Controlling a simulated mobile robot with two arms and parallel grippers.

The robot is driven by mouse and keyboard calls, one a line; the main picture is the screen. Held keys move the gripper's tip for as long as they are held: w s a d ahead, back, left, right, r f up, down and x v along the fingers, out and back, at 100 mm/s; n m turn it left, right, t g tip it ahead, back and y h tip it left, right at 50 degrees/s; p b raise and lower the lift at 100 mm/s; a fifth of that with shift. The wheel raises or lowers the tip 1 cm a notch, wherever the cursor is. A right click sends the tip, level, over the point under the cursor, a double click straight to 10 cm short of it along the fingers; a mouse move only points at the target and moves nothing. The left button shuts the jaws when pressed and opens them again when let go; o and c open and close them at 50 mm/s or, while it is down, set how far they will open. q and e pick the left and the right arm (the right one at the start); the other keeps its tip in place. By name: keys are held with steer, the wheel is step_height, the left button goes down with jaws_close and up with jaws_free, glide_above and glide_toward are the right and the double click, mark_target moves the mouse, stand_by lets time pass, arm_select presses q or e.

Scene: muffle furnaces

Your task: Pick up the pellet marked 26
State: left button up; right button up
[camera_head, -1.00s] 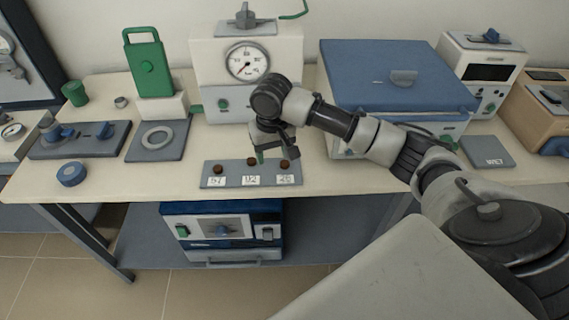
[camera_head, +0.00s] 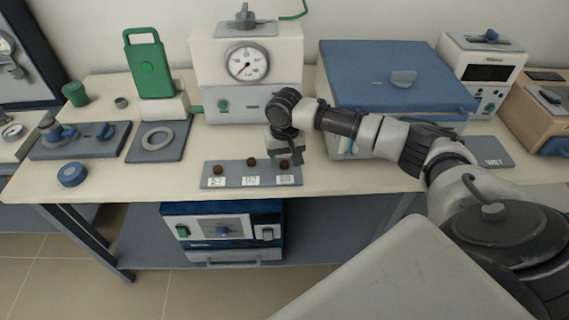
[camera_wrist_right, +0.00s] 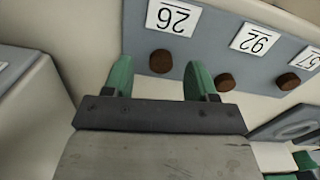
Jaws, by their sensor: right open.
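The pellet marked 26 (camera_wrist_right: 160,61) is a small brown disc on a grey tray (camera_head: 206,184), at the tray's right end in the head view. The white 26 card (camera_wrist_right: 174,17) lies beside it. My right gripper (camera_wrist_right: 160,74) is open, its two green fingertips on either side of the pellet's place in the wrist view. I cannot tell its exact height above the pellet. In the head view the right gripper (camera_head: 287,161) hangs over the tray's right end and largely hides that pellet. My left gripper is not in view.
Pellets marked 92 (camera_wrist_right: 225,82) and 57 (camera_wrist_right: 288,81) share the tray. A gauge box (camera_head: 247,95) stands behind it, and a blue-lidded furnace (camera_head: 390,75) to the right. A ring plate (camera_head: 157,140) lies left.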

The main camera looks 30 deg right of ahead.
steer(key=shift+f, duration=0.65)
steer(key=c, duration=1)
steer(key=shift+r, duration=0.15)
